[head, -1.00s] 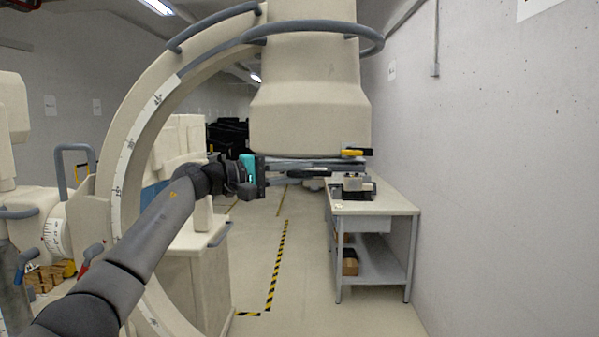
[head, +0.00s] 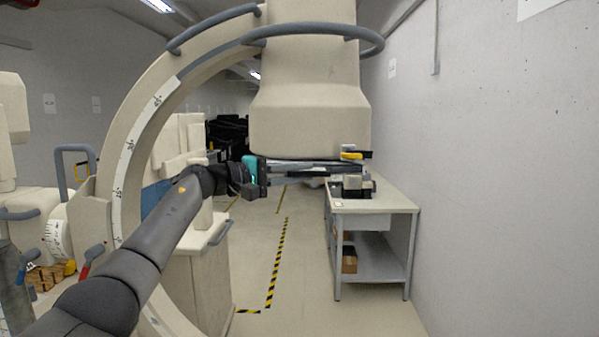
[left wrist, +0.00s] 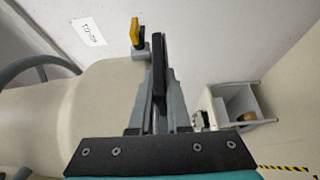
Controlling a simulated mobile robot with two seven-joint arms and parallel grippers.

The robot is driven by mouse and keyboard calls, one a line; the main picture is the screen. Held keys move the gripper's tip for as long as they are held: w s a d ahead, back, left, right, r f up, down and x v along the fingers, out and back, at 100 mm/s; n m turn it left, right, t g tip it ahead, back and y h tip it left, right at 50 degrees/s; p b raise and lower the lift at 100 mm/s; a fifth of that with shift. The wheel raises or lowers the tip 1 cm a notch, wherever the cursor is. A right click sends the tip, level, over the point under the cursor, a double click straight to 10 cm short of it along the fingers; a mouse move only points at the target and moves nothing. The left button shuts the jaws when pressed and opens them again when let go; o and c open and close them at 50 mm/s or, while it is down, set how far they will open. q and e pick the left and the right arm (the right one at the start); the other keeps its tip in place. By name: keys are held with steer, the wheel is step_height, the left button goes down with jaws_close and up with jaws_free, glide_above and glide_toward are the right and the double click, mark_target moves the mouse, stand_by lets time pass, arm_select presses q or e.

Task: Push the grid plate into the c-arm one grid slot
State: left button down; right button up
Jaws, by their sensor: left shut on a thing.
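The c-arm is the large cream ring (head: 122,150) with a cream housing (head: 308,118) hanging at upper centre in the head view. The grid slot is at the underside of this housing, and its opening is too small to make out. My left gripper (head: 312,173) points right, just under the housing. It is shut on the grid plate, which shows edge-on as a thin black strip (left wrist: 159,80) between the grey fingers in the left wrist view. A yellow knob (head: 351,156) sits by the housing's lower right; it also shows in the left wrist view (left wrist: 135,31). My right gripper is out of view.
A grey table (head: 385,203) with a dark device on top stands below and right of the gripper, near the right wall. A cream cabinet (head: 195,280) stands behind my left arm. The floor between them, with striped tape (head: 277,262), is clear.

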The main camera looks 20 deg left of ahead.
arm_select(q)
steer(key=shift+w+r, duration=0.15)
steer(key=shift+w, duration=0.1)
steer(key=c, duration=0.8)
jaws_free()
steer(key=shift+f, duration=0.3)
steer(key=b+v, duration=0.6)
steer(key=v, duration=0.9)
steer(key=shift+r, duration=0.2)
steer(key=shift+s+a, duration=0.1)
